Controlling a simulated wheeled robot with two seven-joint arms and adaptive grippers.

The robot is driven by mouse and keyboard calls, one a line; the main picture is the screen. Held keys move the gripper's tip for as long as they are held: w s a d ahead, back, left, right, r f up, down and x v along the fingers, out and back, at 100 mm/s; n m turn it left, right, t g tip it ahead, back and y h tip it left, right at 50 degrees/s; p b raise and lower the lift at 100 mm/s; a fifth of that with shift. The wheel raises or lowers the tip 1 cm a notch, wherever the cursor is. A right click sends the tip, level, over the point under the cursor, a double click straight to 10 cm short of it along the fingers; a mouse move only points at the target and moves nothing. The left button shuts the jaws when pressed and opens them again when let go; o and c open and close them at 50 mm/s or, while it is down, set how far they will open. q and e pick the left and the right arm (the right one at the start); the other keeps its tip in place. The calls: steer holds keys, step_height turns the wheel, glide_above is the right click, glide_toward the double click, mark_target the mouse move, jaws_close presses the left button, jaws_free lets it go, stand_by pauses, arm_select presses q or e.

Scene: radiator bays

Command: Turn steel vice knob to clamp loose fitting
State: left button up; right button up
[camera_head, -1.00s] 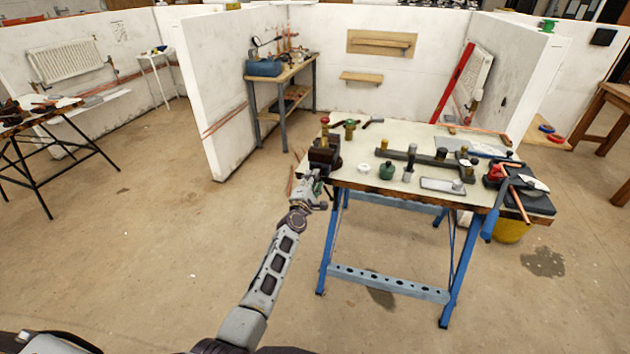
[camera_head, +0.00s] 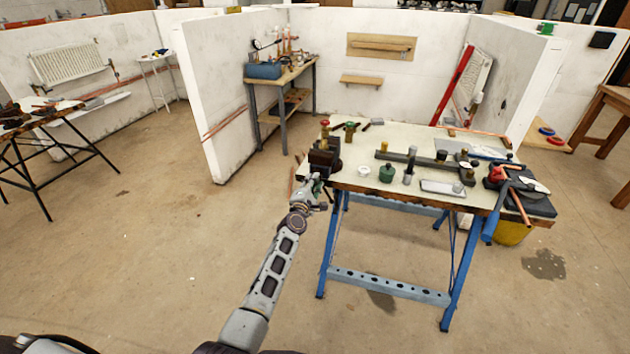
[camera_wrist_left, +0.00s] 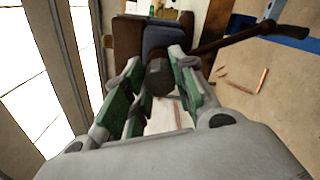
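The dark vice (camera_head: 325,156) sits at the left corner of the workbench. My left gripper (camera_head: 318,185) is at the near side of the vice. In the left wrist view, the dark steel knob (camera_wrist_left: 160,77) lies between the green-padded fingertips of my left gripper (camera_wrist_left: 156,68). The fingers stand apart on both sides of the knob, with a narrow gap showing; firm contact is not visible. The vice body (camera_wrist_left: 128,38) is beyond the knob. My right gripper is out of view.
The workbench (camera_head: 350,180) has blue legs and carries a white ring (camera_head: 364,171), a green pot (camera_head: 387,173), a metal bar (camera_head: 425,161) and copper pipes. In the left wrist view a dark bar (camera_wrist_left: 240,38) extends right from the vice. Floor left of the bench is clear.

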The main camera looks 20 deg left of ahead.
arm_select(q)
jaws_close()
steer(key=m+p, duration=0.1)
steer(key=m, duration=0.3)
steer(key=m+p, duration=0.1)
steer(key=m, duration=0.2)
steer(key=shift+m, duration=0.3)
steer(key=m+p, duration=0.2)
steer(key=m, duration=0.3)
steer(key=m+p, duration=0.2)
steer(key=m, duration=0.3)
steer(key=shift+o, duration=2.1)
jaws_free()
steer(key=shift+f, duration=0.1)
steer(key=shift+o, duration=0.5)
